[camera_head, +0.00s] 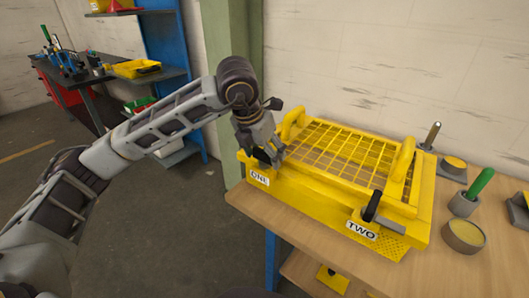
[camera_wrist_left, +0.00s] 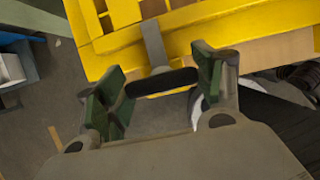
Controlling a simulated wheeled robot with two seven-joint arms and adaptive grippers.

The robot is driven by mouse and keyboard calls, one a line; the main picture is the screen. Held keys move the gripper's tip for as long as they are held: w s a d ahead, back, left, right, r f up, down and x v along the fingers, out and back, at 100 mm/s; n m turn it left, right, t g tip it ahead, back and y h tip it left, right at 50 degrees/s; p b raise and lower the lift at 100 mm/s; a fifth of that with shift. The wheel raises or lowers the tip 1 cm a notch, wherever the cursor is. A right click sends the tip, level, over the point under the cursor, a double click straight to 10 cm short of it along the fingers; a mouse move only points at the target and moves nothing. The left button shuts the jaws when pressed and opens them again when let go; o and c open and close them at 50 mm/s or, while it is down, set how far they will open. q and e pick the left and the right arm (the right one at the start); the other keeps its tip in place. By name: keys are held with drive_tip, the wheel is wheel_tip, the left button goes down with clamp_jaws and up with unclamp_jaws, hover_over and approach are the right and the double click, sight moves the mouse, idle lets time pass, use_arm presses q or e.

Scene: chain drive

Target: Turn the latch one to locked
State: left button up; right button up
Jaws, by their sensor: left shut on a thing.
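The yellow box (camera_head: 300,203) with a grid guard on top sits on the wooden table. Latch one is at its left front corner, above the label ONE (camera_head: 259,178). In the left wrist view the latch one handle (camera_wrist_left: 162,82) is a black bar on a grey arm, lying between green finger pads. My left gripper (camera_head: 270,157) is shut on this handle; it also shows in the left wrist view (camera_wrist_left: 160,92). In the head view my fingers mostly hide the latch. My right gripper is not in view.
Latch two (camera_head: 371,206) has a black handle, near the label TWO (camera_head: 361,231). Two yellow arched handles (camera_head: 404,158) rise from the guard. A green-handled tool (camera_head: 481,183) and a round tin (camera_head: 464,236) stand to the right. A green post (camera_head: 232,85) stands behind my arm.

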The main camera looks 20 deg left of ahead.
use_arm(q)
drive_tip(key=o, duration=1)
drive_tip(key=shift+r, duration=0.15)
drive_tip(key=v, duration=1.1)
drive_tip(key=shift+s+a+r, duration=0.15)
drive_tip(key=shift+s+r, duration=0.05)
drive_tip(key=shift+r, duration=0.1)
